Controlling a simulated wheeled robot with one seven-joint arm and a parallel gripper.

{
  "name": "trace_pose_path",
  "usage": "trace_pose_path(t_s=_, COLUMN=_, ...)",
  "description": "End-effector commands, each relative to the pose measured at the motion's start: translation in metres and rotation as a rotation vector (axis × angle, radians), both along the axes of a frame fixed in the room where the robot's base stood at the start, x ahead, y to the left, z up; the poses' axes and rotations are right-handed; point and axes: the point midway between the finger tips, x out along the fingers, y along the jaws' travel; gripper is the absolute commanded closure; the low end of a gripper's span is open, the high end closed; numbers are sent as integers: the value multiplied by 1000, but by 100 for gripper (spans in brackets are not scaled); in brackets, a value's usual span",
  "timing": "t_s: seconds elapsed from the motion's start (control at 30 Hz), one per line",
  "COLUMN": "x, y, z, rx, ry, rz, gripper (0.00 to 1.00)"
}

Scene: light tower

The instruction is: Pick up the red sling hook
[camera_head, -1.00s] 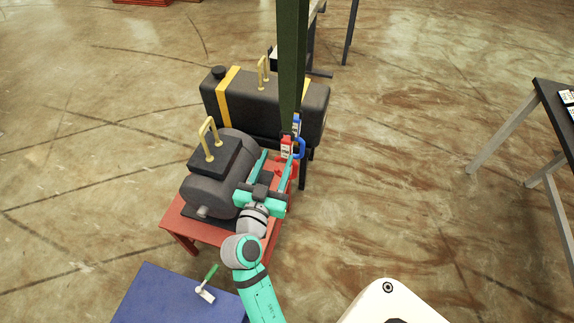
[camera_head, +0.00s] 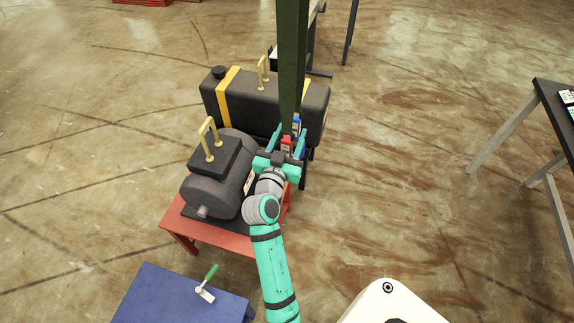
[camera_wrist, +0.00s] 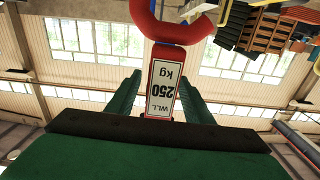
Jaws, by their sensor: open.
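The red sling hook (camera_head: 287,142) hangs low on the dark green sling, and shows between my fingertips in the head view. In the wrist view its red body (camera_wrist: 179,67) carries a white "WLL 250 kg" label, with a curved red part above. My gripper (camera_head: 288,140) is open, with one teal finger on each side of the hook. In the wrist view the gripper (camera_wrist: 160,82) has a visible gap beside the label on both sides. Part of the hook is hidden by my gripper in the head view. A blue hook (camera_head: 297,123) hangs just behind it.
A dark motor (camera_head: 215,185) on a red stand (camera_head: 228,237) is left of my arm. A black tank with a yellow band (camera_head: 258,108) stands behind.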

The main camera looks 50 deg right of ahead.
Motion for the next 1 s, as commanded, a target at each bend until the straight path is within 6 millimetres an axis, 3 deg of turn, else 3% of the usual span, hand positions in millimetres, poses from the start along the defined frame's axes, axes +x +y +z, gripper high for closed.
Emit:
trace_pose_path(t_s=0.27, x=1, y=-2, z=0, rx=0, ry=0, rz=0, gripper=53)
trace_pose_path(t_s=0.47, x=1, y=-2, z=0, rx=0, ry=0, rz=0, gripper=100)
trace_pose_path(t_s=0.83, x=2, y=-2, z=6, rx=-4, ry=-3, rz=1, gripper=100)
trace_pose_path(t_s=1.0, x=2, y=-2, z=19, rx=-5, ry=-6, rz=0, gripper=100)
